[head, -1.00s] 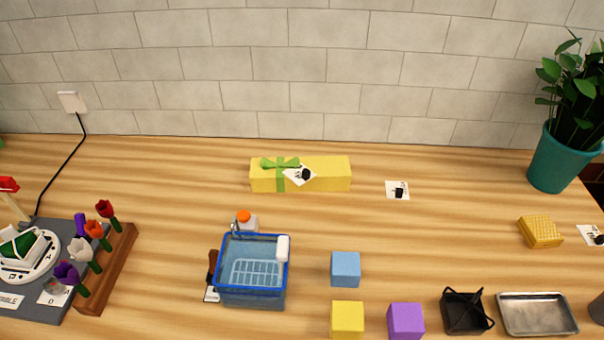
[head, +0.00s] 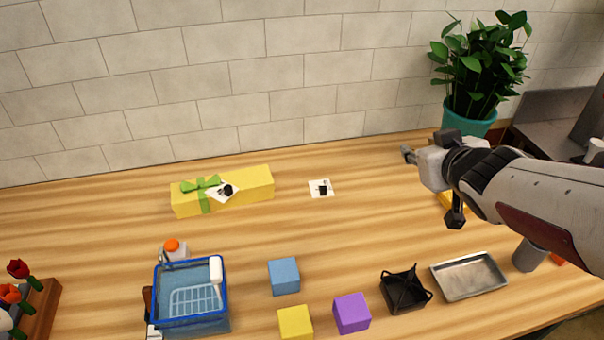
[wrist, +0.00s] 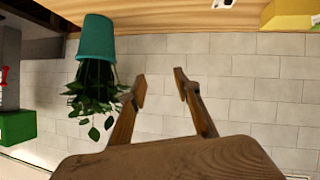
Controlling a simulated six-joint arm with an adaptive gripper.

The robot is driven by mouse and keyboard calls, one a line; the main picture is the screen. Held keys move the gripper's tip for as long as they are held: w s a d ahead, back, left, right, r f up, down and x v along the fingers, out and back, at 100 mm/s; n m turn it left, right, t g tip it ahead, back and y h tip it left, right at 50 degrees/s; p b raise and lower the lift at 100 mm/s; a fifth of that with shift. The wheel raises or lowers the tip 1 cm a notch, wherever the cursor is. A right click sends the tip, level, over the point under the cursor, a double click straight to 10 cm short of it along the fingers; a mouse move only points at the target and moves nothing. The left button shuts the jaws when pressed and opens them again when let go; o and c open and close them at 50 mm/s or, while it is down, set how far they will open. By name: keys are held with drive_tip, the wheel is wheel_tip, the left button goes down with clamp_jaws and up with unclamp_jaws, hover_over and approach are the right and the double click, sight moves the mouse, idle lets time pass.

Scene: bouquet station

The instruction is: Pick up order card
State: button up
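A small white card with a dark mark (head: 321,188) lies flat on the table, right of the yellow gift box. A card edge also shows at the top of the wrist view (wrist: 222,3). Another white card with a dark mark (head: 222,191) rests against the ribboned yellow box (head: 253,187). Which one is the order card I cannot tell. My gripper (head: 430,185) is in the air to the right of the table card, clear of it. Its fingers stand apart with nothing between them in the wrist view (wrist: 160,88).
A teal potted plant (head: 470,120) stands behind my arm. A blue basket (head: 190,318), blue block (head: 284,276), yellow block (head: 295,323), purple block (head: 351,313), black wire holder (head: 405,290) and metal tray (head: 470,275) line the front. My arm partly hides a yellow item. Wood around the table card is clear.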

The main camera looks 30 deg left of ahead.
drive_tip(key=a+f+n+g+y, duration=0.2)
drive_tip(key=a+f+n+y, duration=0.1)
drive_tip(key=a, duration=0.7)
drive_tip(key=n+g+y, duration=0.4)
drive_tip(key=n+g, duration=0.2)
drive_tip(key=g, duration=0.3)
approach(230, 189)
drive_tip(key=a, duration=0.2)
drive_tip(key=shift+s+d+f, duration=0.2)
drive_tip(key=shift+s+f, duration=0.05)
drive_tip(key=shift+s, duration=0.05)
drive_tip(key=shift+x, duration=1.3)
drive_tip(key=shift+w+a+f, duration=0.1)
drive_tip(key=shift+w+x, duration=0.2)
drive_tip(key=shift+x, duration=2.3)
